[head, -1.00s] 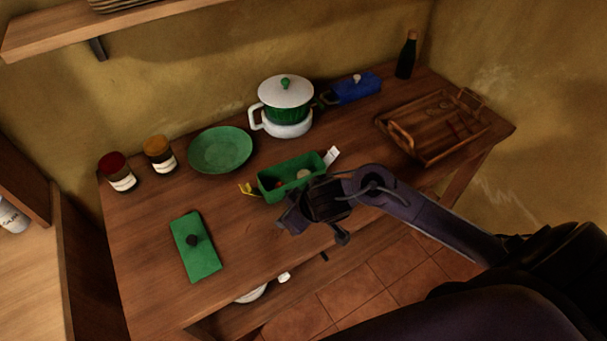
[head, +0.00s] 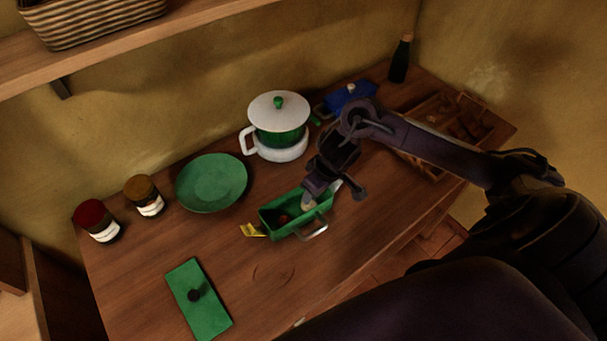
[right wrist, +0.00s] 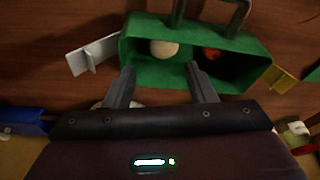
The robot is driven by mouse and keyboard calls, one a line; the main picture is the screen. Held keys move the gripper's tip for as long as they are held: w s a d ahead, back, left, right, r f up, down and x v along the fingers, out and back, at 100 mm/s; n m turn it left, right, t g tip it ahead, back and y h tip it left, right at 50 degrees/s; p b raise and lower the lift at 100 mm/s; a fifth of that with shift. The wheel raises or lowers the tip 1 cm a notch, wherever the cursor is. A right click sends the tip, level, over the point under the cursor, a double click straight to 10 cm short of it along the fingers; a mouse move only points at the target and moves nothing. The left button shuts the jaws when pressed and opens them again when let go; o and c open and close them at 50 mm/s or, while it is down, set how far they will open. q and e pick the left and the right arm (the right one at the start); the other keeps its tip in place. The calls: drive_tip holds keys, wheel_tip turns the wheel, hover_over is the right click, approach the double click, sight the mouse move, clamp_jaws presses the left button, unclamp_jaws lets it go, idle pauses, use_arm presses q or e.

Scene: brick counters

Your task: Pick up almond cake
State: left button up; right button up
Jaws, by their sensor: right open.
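A pale round item, likely the almond cake (head: 308,206), lies inside the green open box (head: 268,222) on the wooden table. In the right wrist view the pale item (right wrist: 163,49) sits in the box (right wrist: 262,75) beside a small red-orange item (right wrist: 211,54). My right gripper (right wrist: 163,80) is open and empty, its two fingers spread at the near edge of the box, with the pale item in line between them. In the head view the right gripper (head: 312,190) is over the right end of the box. My left gripper is not in view.
A green lid (head: 200,305) lies at the front left. A green plate (head: 212,182), a white-lidded pot (head: 278,130) and two jars (head: 97,222) stand behind. A blue box (head: 350,97), a dark bottle (head: 401,60) and a wooden tray (head: 430,165) are to the right.

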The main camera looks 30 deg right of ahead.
sight(310, 205)
drive_tip(key=f, duration=0.3)
drive_tip(key=shift+a, duration=0.25)
drive_tip(key=x, duration=0.2)
drive_tip(key=shift+w+a+f, duration=0.1)
drive_tip(key=shift+f, duration=0.2)
drive_tip(key=shift+w+f, duration=0.25)
drive_tip(key=shift+f, duration=0.3)
drive_tip(key=c, duration=0.6)
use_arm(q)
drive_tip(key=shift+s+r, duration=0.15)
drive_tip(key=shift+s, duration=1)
use_arm(e)
drive_tip(key=shift+c, duration=0.6)
drive_tip(key=shift+r, duration=0.15)
